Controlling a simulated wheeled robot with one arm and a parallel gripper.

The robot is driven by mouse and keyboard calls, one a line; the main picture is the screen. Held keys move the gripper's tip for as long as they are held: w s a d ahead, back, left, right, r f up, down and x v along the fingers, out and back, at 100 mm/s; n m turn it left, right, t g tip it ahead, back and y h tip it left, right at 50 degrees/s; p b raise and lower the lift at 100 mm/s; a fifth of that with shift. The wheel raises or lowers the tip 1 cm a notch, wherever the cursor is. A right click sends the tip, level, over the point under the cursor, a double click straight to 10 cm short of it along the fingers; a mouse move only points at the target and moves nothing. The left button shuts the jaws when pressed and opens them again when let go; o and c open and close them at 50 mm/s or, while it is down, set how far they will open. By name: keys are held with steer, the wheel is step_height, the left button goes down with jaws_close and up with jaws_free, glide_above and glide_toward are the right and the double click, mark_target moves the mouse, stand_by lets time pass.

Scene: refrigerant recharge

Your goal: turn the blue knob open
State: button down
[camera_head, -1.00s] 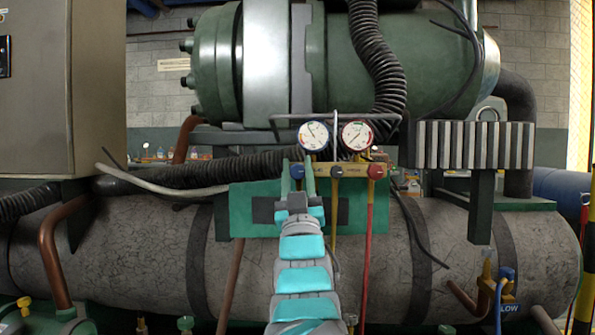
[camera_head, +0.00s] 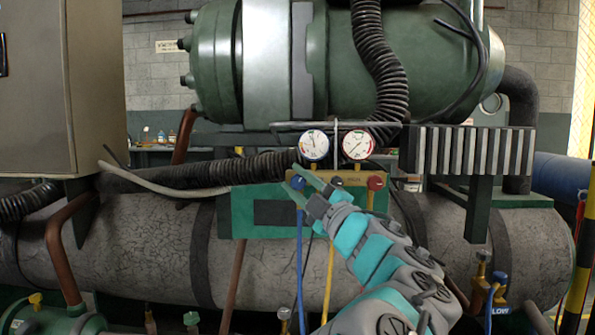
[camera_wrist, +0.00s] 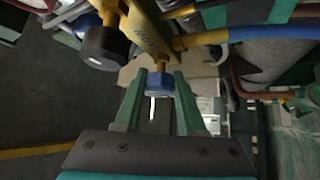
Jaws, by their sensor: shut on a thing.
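The blue knob (camera_head: 299,183) is at the left end of the yellow manifold (camera_head: 352,180), below two round gauges. My gripper (camera_head: 301,177) reaches it from the lower right. In the wrist view the blue knob (camera_wrist: 159,84) sits between the two green fingertips of my gripper (camera_wrist: 158,79), which is shut on it. The fingers partly cover the knob's sides, and I cannot tell how far it is turned.
The left gauge (camera_head: 315,145) and right gauge (camera_head: 357,145) stand just above the manifold. A red knob (camera_head: 375,183) is at its right end. A blue hose (camera_head: 300,265) hangs below the blue knob. A black ribbed hose (camera_head: 240,166) runs behind.

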steer(key=n+g+h, duration=0.1)
steer(key=n+g, duration=0.2)
steer(key=n, duration=0.1)
steer(key=shift+d, duration=0.1)
steer(key=shift+f+n+g+h, duration=0.2)
steer(key=shift+n+g+h, duration=0.6)
steer(key=shift+n, duration=0.5)
steer(key=c, duration=0.5)
jaws_free()
steer(key=shift+a, duration=0.2)
steer(key=shift+r, duration=0.1)
steer(key=shift+d, duration=0.1)
steer(key=v, duration=0.7)
steer(key=shift+s+d+r, duration=0.15)
steer(key=shift+s+d, duration=0.05)
steer(key=shift+s, duration=0.05)
